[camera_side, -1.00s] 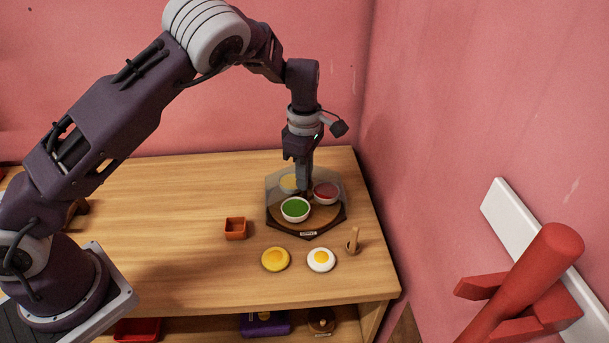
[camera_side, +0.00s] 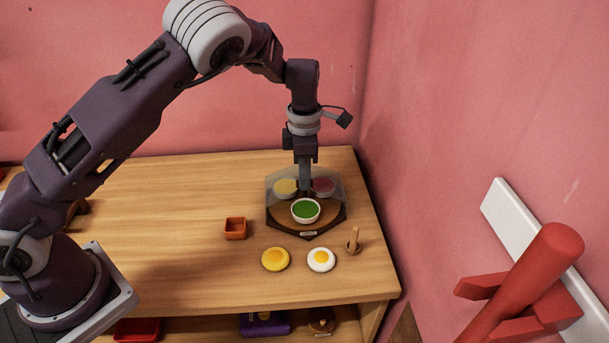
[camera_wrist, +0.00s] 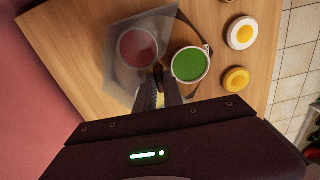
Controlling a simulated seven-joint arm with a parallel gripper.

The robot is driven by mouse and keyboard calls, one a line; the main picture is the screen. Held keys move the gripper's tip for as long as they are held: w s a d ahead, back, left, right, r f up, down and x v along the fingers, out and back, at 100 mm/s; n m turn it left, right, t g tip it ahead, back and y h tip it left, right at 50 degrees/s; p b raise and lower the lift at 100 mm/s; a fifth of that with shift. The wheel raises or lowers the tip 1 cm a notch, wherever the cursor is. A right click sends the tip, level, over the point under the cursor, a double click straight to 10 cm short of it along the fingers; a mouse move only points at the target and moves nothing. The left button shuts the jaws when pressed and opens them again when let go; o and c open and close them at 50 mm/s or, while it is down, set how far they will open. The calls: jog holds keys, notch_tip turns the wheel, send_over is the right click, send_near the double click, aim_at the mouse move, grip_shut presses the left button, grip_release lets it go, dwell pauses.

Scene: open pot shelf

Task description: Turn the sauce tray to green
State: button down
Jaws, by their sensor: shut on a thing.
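The sauce tray (camera_side: 280,217) is a round brown turntable on a dark angular base, with a clear grey guard around its back. It carries three white bowls. The green bowl (camera_side: 305,210) is at the front, centred above the small label (camera_side: 308,233) on the base. The yellow bowl (camera_side: 286,187) is at the back left and the red bowl (camera_side: 323,186) at the back right, both behind the guard. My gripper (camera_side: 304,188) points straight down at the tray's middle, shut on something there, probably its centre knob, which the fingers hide. The wrist view shows the green bowl (camera_wrist: 190,65) and red bowl (camera_wrist: 138,47) beside my fingers (camera_wrist: 159,90).
A small orange-brown square dish (camera_side: 235,229) stands left of the tray. A wooden peg-like piece (camera_side: 353,241) stands at the right.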

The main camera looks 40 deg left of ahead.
jog(key=shift+n, duration=0.4)
jog(key=c, duration=1.5)
grip_release()
jog(key=shift+o, duration=0.2)
jog(key=shift+r, duration=0.15)
notch_tip(320, 180, up, 6)
jog(key=shift+r, duration=0.45)
